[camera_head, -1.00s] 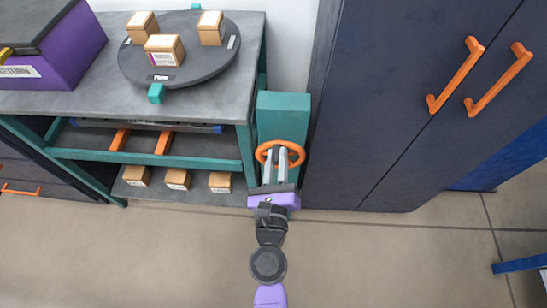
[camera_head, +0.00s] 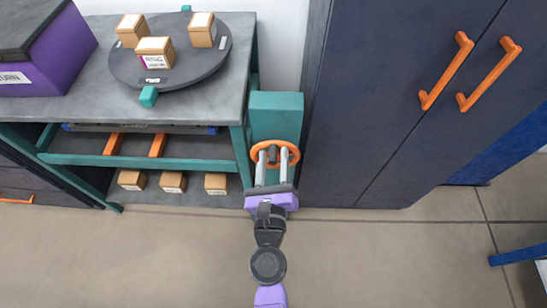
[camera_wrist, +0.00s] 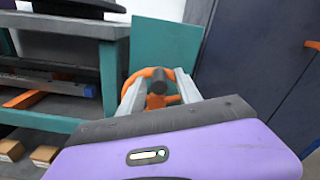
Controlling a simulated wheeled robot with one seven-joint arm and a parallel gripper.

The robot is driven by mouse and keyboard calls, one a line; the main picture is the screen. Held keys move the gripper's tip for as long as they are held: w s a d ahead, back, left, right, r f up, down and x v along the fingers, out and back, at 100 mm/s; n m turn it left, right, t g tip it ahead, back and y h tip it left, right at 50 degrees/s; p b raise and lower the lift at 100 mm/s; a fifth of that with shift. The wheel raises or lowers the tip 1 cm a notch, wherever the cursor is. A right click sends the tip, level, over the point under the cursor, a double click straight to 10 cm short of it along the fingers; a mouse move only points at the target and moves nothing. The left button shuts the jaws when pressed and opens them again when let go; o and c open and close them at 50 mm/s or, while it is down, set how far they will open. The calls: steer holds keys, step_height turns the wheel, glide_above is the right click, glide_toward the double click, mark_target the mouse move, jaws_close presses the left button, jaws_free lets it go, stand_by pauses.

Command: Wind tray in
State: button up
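An orange handwheel (camera_head: 293,148) is on the front of a teal box (camera_head: 276,112) at the right end of the workbench. It also shows in the wrist view (camera_wrist: 128,82). A dark knob (camera_wrist: 165,98) is on the wheel. My gripper (camera_head: 272,157) is at the wheel, its two grey fingers spread on either side of the knob. In the wrist view a gap shows between the fingers and the knob, so it is open. A flat grey tray-like part with blue ends (camera_head: 211,130) sits under the bench top; how far it is out is unclear.
A dark turntable (camera_head: 188,78) with three small boxes and a purple bin (camera_head: 72,50) stand on the bench (camera_head: 95,98). Orange bars (camera_head: 157,146) and small boxes (camera_head: 172,183) are below. A dark cabinet (camera_head: 385,110) stands close on the right. The floor in front is clear.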

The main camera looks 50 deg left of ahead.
steer(key=v, duration=0.8)
steer(key=shift+b, duration=0.4)
